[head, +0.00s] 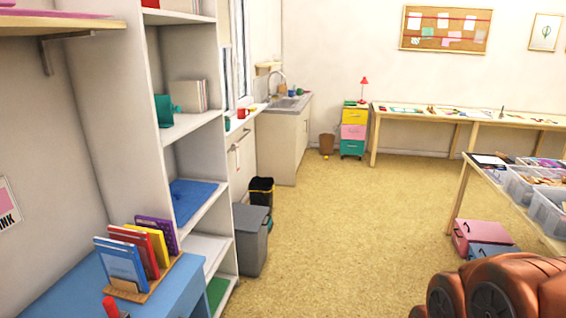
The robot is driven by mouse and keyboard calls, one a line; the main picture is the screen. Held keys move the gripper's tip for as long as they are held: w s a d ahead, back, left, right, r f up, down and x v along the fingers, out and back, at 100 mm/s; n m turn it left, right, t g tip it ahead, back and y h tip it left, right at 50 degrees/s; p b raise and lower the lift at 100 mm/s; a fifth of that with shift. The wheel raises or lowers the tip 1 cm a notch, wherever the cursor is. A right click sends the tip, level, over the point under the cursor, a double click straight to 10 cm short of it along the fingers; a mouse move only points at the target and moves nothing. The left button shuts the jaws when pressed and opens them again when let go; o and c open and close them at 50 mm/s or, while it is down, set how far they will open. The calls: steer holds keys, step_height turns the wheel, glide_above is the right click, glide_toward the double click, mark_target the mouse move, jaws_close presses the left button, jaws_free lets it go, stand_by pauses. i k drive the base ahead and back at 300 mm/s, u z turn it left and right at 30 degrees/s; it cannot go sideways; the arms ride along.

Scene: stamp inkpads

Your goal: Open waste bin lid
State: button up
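A grey bin (252,250) stands on the floor against the end of the white shelf unit, left of centre in the head view. Its darker flat lid (250,218) appears shut. A brown open-topped wastebasket (327,144) stands by the far wall. My gripper is not in view, so its state and distance from the bins are hidden.
The white shelf unit (190,130) and a blue desk (180,285) with books line the left. A table with clear boxes (548,205) stands right, with pink and blue cases (482,232) beneath. The yellow floor (350,220) between is clear.

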mark_target(246, 218)
steer(key=i, duration=3.1)
steer(key=u, duration=1.6)
